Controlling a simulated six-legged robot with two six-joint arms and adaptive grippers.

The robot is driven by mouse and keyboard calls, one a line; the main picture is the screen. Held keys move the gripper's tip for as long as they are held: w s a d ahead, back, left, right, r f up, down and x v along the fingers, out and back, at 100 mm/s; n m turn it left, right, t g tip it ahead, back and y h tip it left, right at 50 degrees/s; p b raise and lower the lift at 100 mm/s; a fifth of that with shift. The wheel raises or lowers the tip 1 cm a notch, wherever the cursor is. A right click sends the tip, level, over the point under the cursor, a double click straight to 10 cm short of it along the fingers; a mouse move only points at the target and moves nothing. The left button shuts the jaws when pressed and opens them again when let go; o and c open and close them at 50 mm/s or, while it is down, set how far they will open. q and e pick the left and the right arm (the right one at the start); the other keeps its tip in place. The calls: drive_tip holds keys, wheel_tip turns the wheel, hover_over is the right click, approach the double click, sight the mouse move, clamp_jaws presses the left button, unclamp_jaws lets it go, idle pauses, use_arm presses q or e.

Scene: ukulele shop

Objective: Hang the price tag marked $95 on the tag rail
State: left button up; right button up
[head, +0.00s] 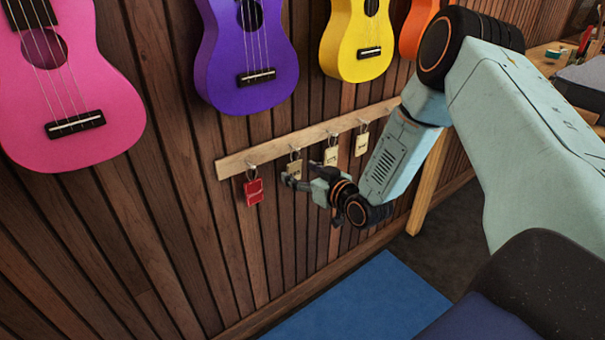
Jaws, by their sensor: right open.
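The wooden tag rail (232,163) runs along the slatted wall under the ukuleles, with small metal hooks. A red tag (253,192) hangs at its left end. Pale tags hang to its right: one (295,166) just above my fingertips, one (331,156) above my gripper's wrist, and one (361,146) further right. Their print is too small to read, so I cannot tell which is marked $95. My right gripper (299,183) is open below the rail, pointing left. It looks empty. Whether it touches the tag above it I cannot tell. My left gripper is not in view.
Pink (75,110), purple (246,60), yellow (357,45) and orange (416,30) ukuleles hang above the rail. A blue mat (360,305) lies on the floor. A wooden workbench (433,180) stands at right, partly behind my right arm. The wall left of the red tag is clear.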

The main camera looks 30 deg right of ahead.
drive_tip(key=shift+s, duration=0.15)
drive_tip(key=v, duration=1.1)
drive_tip(key=shift+s+d, duration=0.15)
drive_tip(key=shift+s, duration=0.15)
idle(0.4)
drive_tip(key=shift+r, duration=0.1)
